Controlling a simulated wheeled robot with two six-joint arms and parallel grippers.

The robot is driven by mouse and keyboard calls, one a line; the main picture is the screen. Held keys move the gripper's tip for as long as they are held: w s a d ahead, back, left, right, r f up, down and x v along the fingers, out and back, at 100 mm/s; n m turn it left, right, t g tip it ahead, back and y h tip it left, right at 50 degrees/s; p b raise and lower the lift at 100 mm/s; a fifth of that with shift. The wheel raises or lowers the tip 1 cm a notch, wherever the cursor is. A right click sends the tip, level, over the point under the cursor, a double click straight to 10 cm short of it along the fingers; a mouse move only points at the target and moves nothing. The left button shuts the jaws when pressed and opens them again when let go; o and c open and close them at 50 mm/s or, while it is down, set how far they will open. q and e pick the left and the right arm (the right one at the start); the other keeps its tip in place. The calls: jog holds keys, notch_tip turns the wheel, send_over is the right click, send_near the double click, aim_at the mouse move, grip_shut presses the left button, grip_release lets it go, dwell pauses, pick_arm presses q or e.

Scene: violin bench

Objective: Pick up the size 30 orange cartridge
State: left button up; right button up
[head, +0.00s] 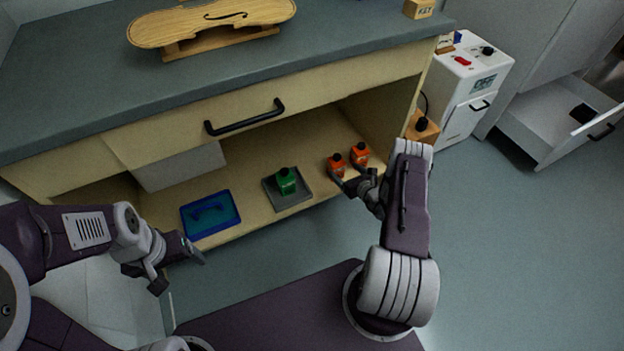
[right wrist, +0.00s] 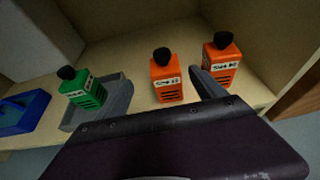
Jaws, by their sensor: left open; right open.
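Two orange cartridges with black caps stand upright on the low shelf: a left one (head: 336,165) and a right one (head: 359,154). In the right wrist view, the left orange cartridge (right wrist: 167,79) shows between my right gripper's fingers, and the right orange cartridge (right wrist: 221,62) stands just beyond the right finger. Both have white labels; the print is too blurred to read the sizes surely. My right gripper (head: 353,178) is open and empty, close in front of them. My left gripper (head: 180,271) is open and empty in front of the shelf at left.
A green cartridge (head: 286,181) stands on a grey tray (head: 297,204) left of the orange ones. A blue tray (head: 185,228) is further left. The drawer front (head: 330,89) and bench top overhang the shelf. A brown block with a black knob (head: 422,128) is at right.

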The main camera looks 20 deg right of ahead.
aim_at(338, 162)
jog(key=w+b, duration=0.1)
jog(key=w+f+b, duration=0.1)
jog(key=w+f, duration=0.1)
jog(key=shift+d+f+b, duration=0.15)
jog(key=shift+d+b, duration=0.1)
jog(key=shift+b, duration=0.15)
jog(key=shift+w, duration=0.3)
jog(key=shift+w+f+b, duration=0.1)
jog(key=shift+w+b, duration=0.15)
jog(key=shift+b, duration=0.1)
jog(key=b+x, duration=0.3)
jog(key=x, duration=0.1)
jog(key=shift+w, duration=0.35)
jog(key=shift+r, duration=0.3)
grip_shut()
